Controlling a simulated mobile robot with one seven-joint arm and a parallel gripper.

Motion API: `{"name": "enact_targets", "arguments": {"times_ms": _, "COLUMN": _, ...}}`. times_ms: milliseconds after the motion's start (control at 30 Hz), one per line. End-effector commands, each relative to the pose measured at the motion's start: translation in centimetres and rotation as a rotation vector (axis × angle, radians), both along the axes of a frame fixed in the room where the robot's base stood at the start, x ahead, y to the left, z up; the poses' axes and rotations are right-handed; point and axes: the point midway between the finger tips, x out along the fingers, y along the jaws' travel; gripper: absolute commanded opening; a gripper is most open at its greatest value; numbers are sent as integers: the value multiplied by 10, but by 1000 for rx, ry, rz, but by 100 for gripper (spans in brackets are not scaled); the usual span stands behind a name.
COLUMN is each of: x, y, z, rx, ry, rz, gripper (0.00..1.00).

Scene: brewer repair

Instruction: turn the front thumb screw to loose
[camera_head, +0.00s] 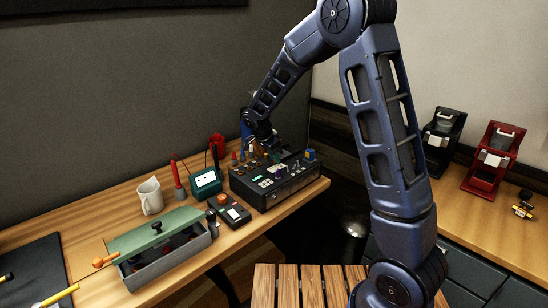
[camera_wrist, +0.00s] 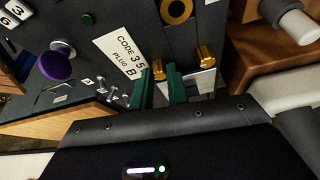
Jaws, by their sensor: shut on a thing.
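The black brewer unit (camera_head: 288,188) stands at the right end of the left bench, with several knobs on top. In the wrist view its dark panel (camera_wrist: 110,20) carries a white label reading "CODE 35 PLUG B" (camera_wrist: 120,48). My gripper (camera_head: 262,142) is over the unit's back part. In the wrist view its green fingers are shut on a brass thumb screw (camera_wrist: 159,69), one finger on each side. A second brass thumb screw (camera_wrist: 206,56) is free, just right of the fingers. The fingers hide part of the held screw, and its turn angle cannot be told.
A purple knob (camera_wrist: 57,62) and a brass ring (camera_wrist: 176,10) are on the panel. Left of the unit are a green meter box (camera_head: 206,184), a mug (camera_head: 150,196) and a grey toolbox (camera_head: 165,262).

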Motion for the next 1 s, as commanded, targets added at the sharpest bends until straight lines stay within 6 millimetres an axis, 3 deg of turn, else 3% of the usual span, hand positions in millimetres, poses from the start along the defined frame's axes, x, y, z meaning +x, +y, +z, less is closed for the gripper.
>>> {"name": "enact_targets", "arguments": {"times_ms": 400, "x": -1, "y": -2, "z": 0, "rx": 1, "ry": 0, "rz": 251, "gripper": 0}}
{"name": "enact_targets", "arguments": {"times_ms": 767, "x": -1, "y": -2, "z": 0, "rx": -1, "ry": 1, "rz": 277, "gripper": 0}}
{"name": "enact_targets", "arguments": {"times_ms": 800, "x": -1, "y": -2, "z": 0, "rx": -1, "ry": 1, "rz": 277, "gripper": 24}}
{"name": "enact_targets", "arguments": {"times_ms": 867, "x": -1, "y": -2, "z": 0, "rx": -1, "ry": 1, "rz": 277, "gripper": 36}}
{"name": "enact_targets", "arguments": {"times_ms": 1000, "x": -1, "y": -1, "z": 0, "rx": 0, "ry": 0, "rz": 277, "gripper": 38}}
